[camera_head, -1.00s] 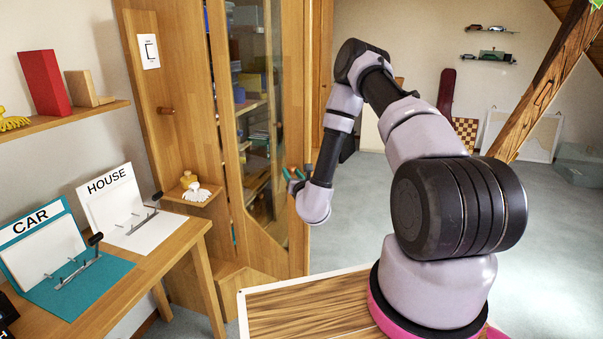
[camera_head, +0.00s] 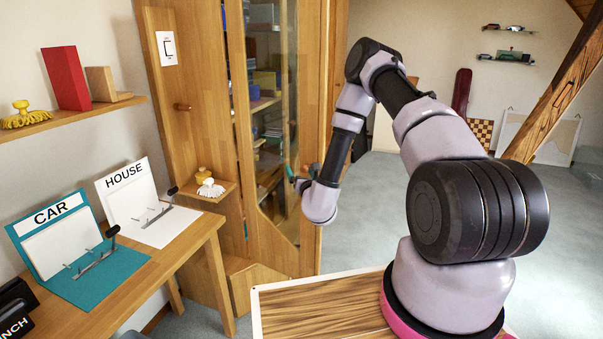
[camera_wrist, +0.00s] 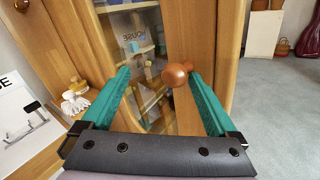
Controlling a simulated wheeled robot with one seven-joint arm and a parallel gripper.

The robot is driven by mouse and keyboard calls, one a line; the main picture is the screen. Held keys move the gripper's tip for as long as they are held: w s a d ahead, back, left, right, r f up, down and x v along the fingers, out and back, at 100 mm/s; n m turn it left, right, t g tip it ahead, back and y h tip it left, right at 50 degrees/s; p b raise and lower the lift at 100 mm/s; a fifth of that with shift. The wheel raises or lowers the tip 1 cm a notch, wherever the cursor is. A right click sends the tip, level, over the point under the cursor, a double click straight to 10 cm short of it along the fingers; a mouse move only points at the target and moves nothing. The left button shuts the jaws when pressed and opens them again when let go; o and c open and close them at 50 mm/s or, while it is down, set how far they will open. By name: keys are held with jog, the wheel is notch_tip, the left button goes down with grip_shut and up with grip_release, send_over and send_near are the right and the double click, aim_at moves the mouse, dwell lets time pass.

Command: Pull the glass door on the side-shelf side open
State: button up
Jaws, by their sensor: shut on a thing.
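The glass door (camera_head: 268,240) is a wooden frame around a tall pane, left of my forearm in the head view. The pane also shows in the wrist view (camera_wrist: 150,60), with a reflection of the word HOUSE. A round brown wooden knob (camera_wrist: 178,75) sits on the frame right of the pane. My gripper (camera_wrist: 158,75) has teal fingers on either side of this knob and is shut on it. I cannot tell whether the door stands ajar.
A small side shelf (camera_head: 218,190) with a white and yellow brush (camera_head: 208,185) juts out left of the door. A desk (camera_head: 190,245) with CAR and HOUSE boards stands at the left. Grey floor (camera_head: 370,220) is clear at the right.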

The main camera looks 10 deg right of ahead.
jog(key=shift+a+y, duration=0.3)
jog(key=shift+a, duration=0.35)
jog(key=s+d, duration=0.1)
jog(key=s, duration=0.9)
jog(key=shift+s+d, duration=0.3)
jog(key=shift+s, duration=0.1)
